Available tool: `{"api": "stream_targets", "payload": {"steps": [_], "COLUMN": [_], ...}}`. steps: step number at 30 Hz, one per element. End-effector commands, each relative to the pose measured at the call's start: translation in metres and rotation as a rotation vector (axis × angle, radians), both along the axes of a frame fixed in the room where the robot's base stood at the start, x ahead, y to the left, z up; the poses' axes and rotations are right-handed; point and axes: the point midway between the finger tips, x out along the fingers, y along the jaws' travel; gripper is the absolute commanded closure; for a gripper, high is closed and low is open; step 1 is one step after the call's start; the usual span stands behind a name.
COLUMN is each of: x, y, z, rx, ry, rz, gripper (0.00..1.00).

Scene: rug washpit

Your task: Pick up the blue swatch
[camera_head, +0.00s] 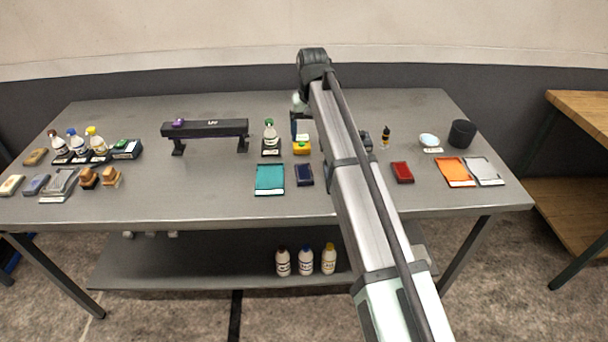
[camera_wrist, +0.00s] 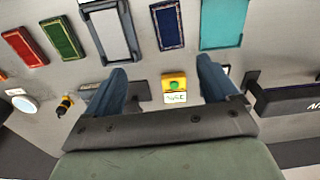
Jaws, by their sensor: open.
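The blue swatch (camera_head: 304,174) is a small dark navy rectangle lying flat on the grey table, just right of a larger teal swatch (camera_head: 269,179). In the wrist view the blue swatch (camera_wrist: 167,25) shows at the top, beyond the fingertips, with a thin lighter border. My gripper (camera_wrist: 161,72) is open and empty, its two bluish fingers spread wide above the table. It is apart from the swatch.
A yellow block with a green button (camera_wrist: 175,84) lies below the gripper. A framed grey panel (camera_wrist: 108,32), a green swatch (camera_wrist: 62,38) and a red swatch (camera_wrist: 23,46) lie alongside. A black stand (camera_head: 205,129) and a bottle (camera_head: 270,136) stand left. A black cup (camera_head: 462,134) stands right.

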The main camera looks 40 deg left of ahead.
Motion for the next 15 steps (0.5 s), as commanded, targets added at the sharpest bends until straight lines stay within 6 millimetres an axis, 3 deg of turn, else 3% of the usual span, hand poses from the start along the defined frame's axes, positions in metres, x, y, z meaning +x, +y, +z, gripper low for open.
{"api": "stream_targets", "payload": {"steps": [3,8,15], "x": [-0.016,-0.020,-0.020], "y": [0.007,0.008,0.007], "z": [0.004,-0.002,-0.034], "rx": [-0.016,-0.022,-0.022], "ry": [0.006,0.009,0.010], "rz": [0.029,0.037,0.036], "gripper": [0.13,0.13,0.13]}}
